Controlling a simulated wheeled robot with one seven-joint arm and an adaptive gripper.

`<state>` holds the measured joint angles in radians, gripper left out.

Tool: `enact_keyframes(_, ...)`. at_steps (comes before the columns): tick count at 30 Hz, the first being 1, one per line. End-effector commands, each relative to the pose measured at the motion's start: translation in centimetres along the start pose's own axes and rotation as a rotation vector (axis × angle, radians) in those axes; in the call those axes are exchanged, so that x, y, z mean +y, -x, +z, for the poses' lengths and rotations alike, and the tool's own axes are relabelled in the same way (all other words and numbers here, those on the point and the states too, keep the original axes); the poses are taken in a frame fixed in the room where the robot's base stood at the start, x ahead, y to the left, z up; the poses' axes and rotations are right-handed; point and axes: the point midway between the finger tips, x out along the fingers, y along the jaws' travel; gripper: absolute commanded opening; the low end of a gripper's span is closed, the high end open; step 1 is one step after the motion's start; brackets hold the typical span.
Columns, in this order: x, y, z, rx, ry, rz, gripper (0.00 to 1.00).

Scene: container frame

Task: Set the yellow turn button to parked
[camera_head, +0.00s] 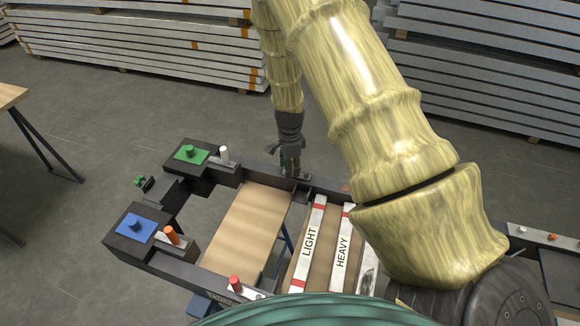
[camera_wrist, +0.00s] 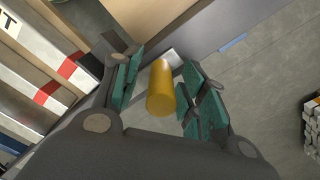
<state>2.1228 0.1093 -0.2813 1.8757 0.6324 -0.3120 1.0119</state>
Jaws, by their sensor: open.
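The yellow turn button (camera_wrist: 160,92) is an upright cylinder-shaped knob on a pale metal plate, seen from above in the wrist view. My gripper (camera_wrist: 162,88) is open, with one green-padded finger on each side of the knob. A gap shows on both sides, wider on the left. In the head view my gripper (camera_head: 290,165) points down at the far beam of the dark frame (camera_head: 262,171). There it hides most of the yellow knob. Which way the button is set cannot be told.
On the frame are a green knob (camera_head: 189,152), a white knob (camera_head: 224,155), a blue knob (camera_head: 136,225), an orange knob (camera_head: 171,235) and a red knob (camera_head: 235,283). Bars marked LIGHT (camera_head: 308,245) and HEAVY (camera_head: 343,255) lie right of a wooden board (camera_head: 244,226).

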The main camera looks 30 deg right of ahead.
Motion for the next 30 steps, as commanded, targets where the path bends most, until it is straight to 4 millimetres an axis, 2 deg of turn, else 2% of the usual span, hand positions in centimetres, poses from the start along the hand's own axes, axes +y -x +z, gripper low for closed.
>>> enact_keyframes(18,-0.1,9.5,-0.1,0.001,0.0,-0.003,0.42)
enact_keyframes(24,-0.1,11.2,-0.1,0.001,-0.001,-0.002,0.42)
enact_keyframes(30,0.0,11.6,-0.2,0.001,-0.001,-0.001,0.42)
